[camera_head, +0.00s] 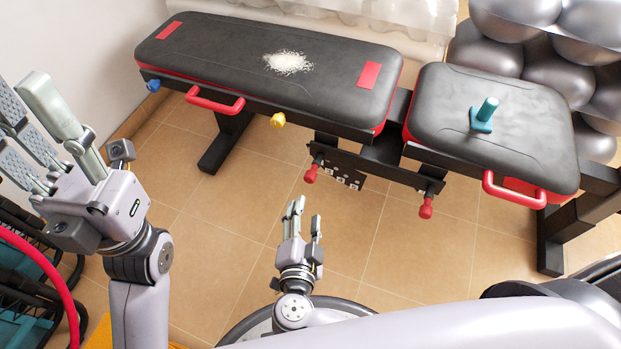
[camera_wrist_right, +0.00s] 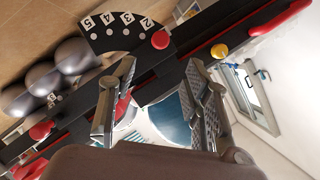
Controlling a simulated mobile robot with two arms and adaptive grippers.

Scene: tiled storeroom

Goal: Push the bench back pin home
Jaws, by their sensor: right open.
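A black padded bench has a long pad (camera_head: 220,48) and a short pad (camera_head: 540,120). A red knob (camera_head: 311,170) sits on its frame beside a numbered arc plate; it also shows in the right wrist view (camera_wrist_right: 160,40). A second red knob (camera_head: 427,208) is under the short pad, and also shows in the right wrist view (camera_wrist_right: 40,131). I cannot tell how far either is in. My right gripper (camera_head: 304,208) is open and empty in front of the frame, apart from both knobs. My left gripper (camera_head: 28,92) is open and empty at the left.
Yellow (camera_head: 278,120) and blue (camera_head: 152,86) knobs stick out along the bench. Red handles (camera_head: 215,103) (camera_head: 513,192) project from its front. A teal object (camera_head: 484,115) stands on the short pad, white powder (camera_head: 288,62) on the long pad. Grey balls (camera_head: 562,70) are at right.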

